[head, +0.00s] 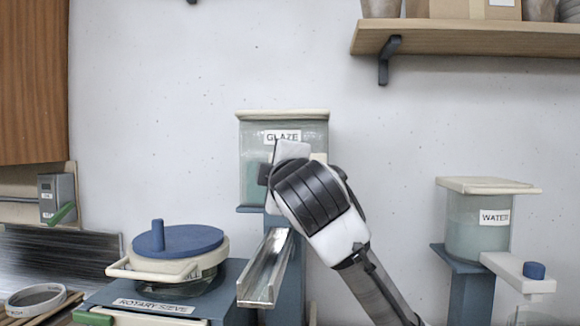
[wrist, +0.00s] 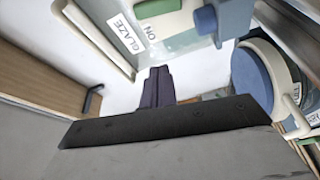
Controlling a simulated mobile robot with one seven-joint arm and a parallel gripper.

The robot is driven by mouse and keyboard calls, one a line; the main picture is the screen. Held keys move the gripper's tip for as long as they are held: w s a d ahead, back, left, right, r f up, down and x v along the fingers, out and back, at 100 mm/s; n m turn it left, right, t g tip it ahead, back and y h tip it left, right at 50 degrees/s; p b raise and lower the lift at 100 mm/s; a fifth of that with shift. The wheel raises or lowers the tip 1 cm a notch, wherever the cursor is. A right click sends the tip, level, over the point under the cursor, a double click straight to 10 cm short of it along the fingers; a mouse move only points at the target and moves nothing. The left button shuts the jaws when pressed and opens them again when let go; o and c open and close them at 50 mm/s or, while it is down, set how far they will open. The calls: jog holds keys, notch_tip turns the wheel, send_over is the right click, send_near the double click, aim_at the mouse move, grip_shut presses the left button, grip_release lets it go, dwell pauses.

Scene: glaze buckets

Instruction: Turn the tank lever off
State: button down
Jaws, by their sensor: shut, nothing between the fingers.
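The glaze tank (head: 250,165) is a clear box of pale green liquid with a cream lid and a GLAZE label, on a blue stand. My arm covers its front right in the head view. In the wrist view the tank (wrist: 184,45) is at the top, with an ON label beside a green and cream part (wrist: 172,22). A blue knob (wrist: 205,19) shows close by; I cannot tell the lever's exact position. My gripper (wrist: 160,72) is shut and empty, its dark fingertips just short of the tank in the picture. Its fingers are hidden in the head view.
A metal chute (head: 267,268) slopes down below the glaze tank towards the rotary sieve (head: 180,250) with its blue lid. A water tank (head: 478,235) with a blue-knobbed cream arm (head: 515,270) stands at right. A wooden shelf (head: 465,37) overhangs at upper right.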

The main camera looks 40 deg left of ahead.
jog(key=p+x, duration=0.1)
jog(key=x, duration=0.4)
jog(key=p+x, duration=0.2)
jog(key=x, duration=0.3)
jog(key=shift+r+p, duration=0.25)
jog(key=shift+p, duration=0.05)
jog(key=w+d, duration=0.2)
jog(key=d, duration=0.1)
jog(key=shift+f+p, duration=0.4)
jog(key=shift+d+f, duration=0.15)
jog(key=shift+w, duration=0.15)
